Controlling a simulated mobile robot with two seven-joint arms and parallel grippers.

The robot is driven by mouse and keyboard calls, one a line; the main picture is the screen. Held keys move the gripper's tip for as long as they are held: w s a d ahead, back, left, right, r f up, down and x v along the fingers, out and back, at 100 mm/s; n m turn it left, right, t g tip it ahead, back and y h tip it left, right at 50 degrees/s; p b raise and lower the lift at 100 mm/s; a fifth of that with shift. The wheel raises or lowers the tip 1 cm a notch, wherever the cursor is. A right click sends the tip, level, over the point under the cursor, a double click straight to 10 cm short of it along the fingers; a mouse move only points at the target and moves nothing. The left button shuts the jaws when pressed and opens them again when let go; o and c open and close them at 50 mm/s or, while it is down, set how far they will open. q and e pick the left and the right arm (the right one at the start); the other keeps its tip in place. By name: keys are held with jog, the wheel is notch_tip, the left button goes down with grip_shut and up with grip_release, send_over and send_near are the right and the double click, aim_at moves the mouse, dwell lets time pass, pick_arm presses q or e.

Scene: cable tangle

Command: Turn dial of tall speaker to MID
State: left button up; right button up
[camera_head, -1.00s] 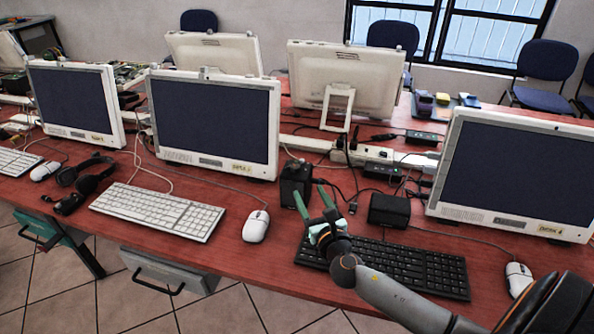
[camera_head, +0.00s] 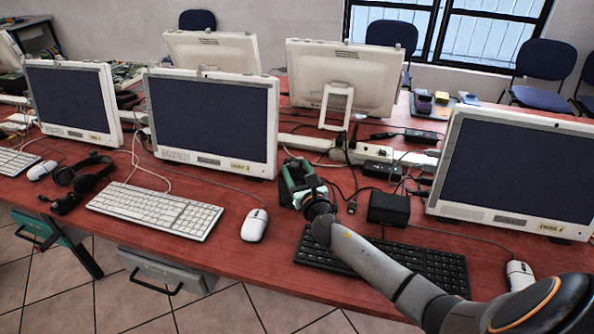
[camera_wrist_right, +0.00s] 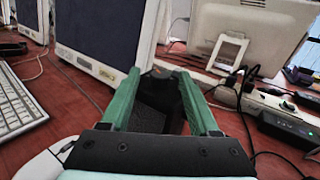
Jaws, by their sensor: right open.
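The tall black speaker (camera_wrist_right: 158,98) stands between the monitors and is mostly hidden behind my right gripper in the head view. My right gripper (camera_head: 294,175) is open at the speaker, with green fingers. In the right wrist view the fingers (camera_wrist_right: 163,85) stand on either side of the speaker, and I cannot tell whether they touch it. The dial and its marks cannot be made out. My left gripper is not in view.
A short black box (camera_head: 389,208) stands to the right of the gripper. A black keyboard (camera_head: 430,264) lies under my right arm. A white mouse (camera_head: 254,226) and a monitor (camera_head: 213,120) are to the left. Cables and a power strip (camera_head: 372,152) lie behind.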

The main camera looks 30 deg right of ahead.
grip_shut()
dwell(0.3)
